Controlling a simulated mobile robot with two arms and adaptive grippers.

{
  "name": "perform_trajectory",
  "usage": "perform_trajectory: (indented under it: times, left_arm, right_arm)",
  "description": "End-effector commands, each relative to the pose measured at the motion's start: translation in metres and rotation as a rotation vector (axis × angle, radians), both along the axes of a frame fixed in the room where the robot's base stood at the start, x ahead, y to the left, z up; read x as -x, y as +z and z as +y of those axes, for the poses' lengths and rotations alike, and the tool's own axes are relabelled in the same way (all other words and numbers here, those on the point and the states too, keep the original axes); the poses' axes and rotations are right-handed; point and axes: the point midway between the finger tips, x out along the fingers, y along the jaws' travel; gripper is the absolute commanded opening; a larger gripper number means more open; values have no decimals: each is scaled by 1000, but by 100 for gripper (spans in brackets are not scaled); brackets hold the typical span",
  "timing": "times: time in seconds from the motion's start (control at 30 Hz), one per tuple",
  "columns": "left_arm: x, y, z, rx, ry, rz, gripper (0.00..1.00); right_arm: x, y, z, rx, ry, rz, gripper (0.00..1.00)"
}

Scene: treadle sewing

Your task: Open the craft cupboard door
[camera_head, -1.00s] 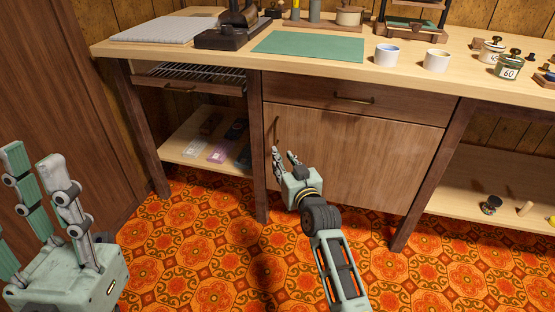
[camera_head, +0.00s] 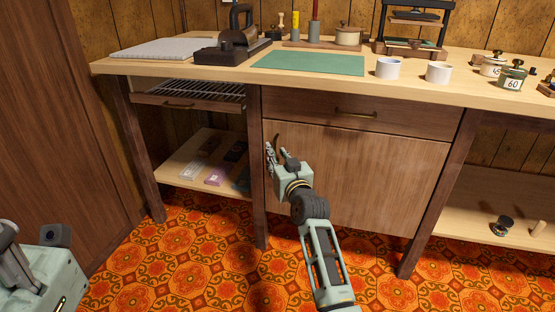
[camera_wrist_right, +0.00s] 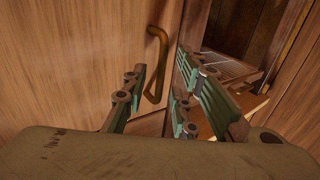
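The craft cupboard door (camera_head: 370,185) is a wooden panel under a drawer and looks shut. Its bar handle (camera_wrist_right: 158,65) is upright, near the door's left edge. In the head view the handle (camera_head: 277,146) is partly hidden by my right gripper (camera_head: 280,155). In the right wrist view, the right gripper (camera_wrist_right: 165,98) is open, its fingers on either side of the handle; I cannot tell whether they touch it. My left gripper (camera_head: 28,262) is at the bottom left corner, cut off by the frame, its fingertips not clearly visible.
A drawer (camera_head: 350,110) with a handle sits above the door. An open shelf (camera_head: 172,172) with several small packs is left of it, behind a table leg (camera_head: 258,190). The worktop (camera_head: 225,75) overhangs above. The patterned floor (camera_head: 190,270) in front is clear.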

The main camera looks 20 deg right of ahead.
Motion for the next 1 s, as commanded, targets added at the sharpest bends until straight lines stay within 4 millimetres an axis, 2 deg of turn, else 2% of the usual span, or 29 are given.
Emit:
perform_trajectory:
  times: [0.17, 0.47, 1.0]
  left_arm:
    - [0, 0, 0, 0, 0, 0, 40]
    - [0, 0, 0, 0, 0, -1, 40]
    - [0, 1, 0, 0, -1, -1, 40]
  right_arm:
    - [0, 0, 0, 0, 0, 0, 25]
    - [0, 0, 0, 0, 0, 0, 0]
    - [1, 0, 0, 1, 1, 0, 0]
